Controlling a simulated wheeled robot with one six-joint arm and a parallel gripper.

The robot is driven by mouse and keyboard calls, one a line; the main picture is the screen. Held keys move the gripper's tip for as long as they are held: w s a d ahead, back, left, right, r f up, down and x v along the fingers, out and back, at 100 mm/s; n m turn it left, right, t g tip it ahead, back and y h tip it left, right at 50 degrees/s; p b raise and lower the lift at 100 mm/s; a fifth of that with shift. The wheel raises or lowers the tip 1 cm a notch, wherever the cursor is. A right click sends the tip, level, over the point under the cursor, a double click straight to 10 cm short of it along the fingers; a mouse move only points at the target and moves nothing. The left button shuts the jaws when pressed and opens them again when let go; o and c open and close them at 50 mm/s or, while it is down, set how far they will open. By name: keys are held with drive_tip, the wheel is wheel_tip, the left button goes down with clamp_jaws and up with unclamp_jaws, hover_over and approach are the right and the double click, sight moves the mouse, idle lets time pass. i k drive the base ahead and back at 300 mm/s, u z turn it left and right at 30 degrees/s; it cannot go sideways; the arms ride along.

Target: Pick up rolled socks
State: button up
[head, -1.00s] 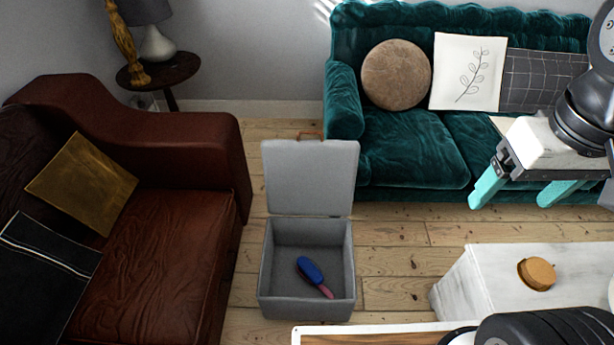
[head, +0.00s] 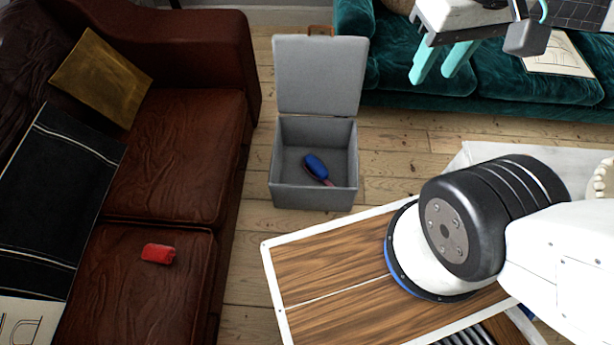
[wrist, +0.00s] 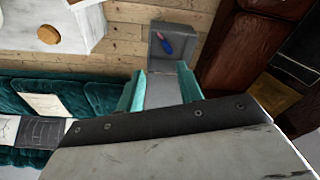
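The rolled socks appear as a small red bundle (head: 158,253) lying on the front seat cushion of the brown leather sofa (head: 170,160), at the lower left of the head view. I do not make them out in the wrist view. My gripper (head: 430,80), with teal fingers, is at the upper right of the head view, far from the socks. It is open and empty, its fingers apart in the wrist view (wrist: 160,68).
An open grey box (head: 315,199) holding a blue-and-pink brush (head: 317,168) stands on the floor beside the leather sofa. A green velvet sofa (head: 490,85) is behind. A white table (head: 490,151) stands at right. Bare floorboards show between the sofas.

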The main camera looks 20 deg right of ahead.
sight(155, 253)
drive_tip(key=u, duration=0.2)
drive_tip(key=k, duration=1.1)
drive_tip(key=u, duration=0.9)
drive_tip(key=i, duration=0.85)
drive_tip(key=u, duration=0.25)
drive_tip(key=k, duration=0.5)
drive_tip(key=u, duration=0.5)
drive_tip(key=i, duration=0.65)
